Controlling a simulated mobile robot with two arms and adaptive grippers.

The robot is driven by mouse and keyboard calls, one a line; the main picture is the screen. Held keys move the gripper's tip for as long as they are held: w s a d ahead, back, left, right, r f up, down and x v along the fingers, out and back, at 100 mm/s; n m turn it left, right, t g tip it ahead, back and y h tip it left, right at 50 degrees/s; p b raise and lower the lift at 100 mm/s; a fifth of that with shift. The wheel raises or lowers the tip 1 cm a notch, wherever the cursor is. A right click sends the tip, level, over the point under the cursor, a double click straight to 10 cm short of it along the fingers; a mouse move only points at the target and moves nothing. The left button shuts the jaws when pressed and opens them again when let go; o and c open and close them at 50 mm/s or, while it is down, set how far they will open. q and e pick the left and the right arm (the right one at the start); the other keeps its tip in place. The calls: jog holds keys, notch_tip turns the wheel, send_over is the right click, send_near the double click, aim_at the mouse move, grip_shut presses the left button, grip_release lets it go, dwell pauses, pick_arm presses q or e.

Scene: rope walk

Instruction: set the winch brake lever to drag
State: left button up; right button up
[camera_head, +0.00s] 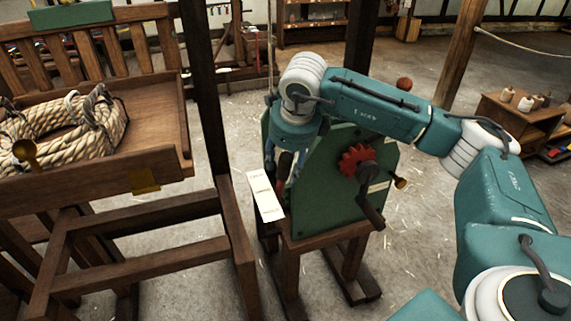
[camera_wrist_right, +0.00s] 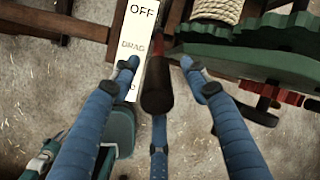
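The winch (camera_head: 325,195) is a green-sided machine on a wooden stand in the middle of the head view. A white label plate (camera_head: 264,195) is on its left side. In the wrist view the plate (camera_wrist_right: 138,35) reads OFF, then DRAG, with a third word mostly hidden. The brake lever (camera_wrist_right: 157,95) has a dark red-brown grip and stands beside the plate, below DRAG in the picture; its exact setting I cannot tell. My right gripper (camera_wrist_right: 159,65) is open, its blue fingers on either side of the lever, apparently not touching it. My left gripper is not in view.
A red gear (camera_head: 357,160) and a crank (camera_head: 370,205) are on the winch's right side. A rope drum (camera_wrist_right: 215,10) and green gear (camera_wrist_right: 245,50) lie right of the lever. A wooden rack (camera_head: 150,110) with coiled rope (camera_head: 50,125) stands left. Dark posts stand close behind.

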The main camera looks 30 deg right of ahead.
jog(key=shift+r, duration=0.15)
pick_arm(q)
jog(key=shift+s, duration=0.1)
pick_arm(e)
jog(key=v, duration=1.1)
jog(key=shift+s+r, duration=0.2)
jog(key=shift+r, duration=0.1)
jog(key=shift+f, duration=0.1)
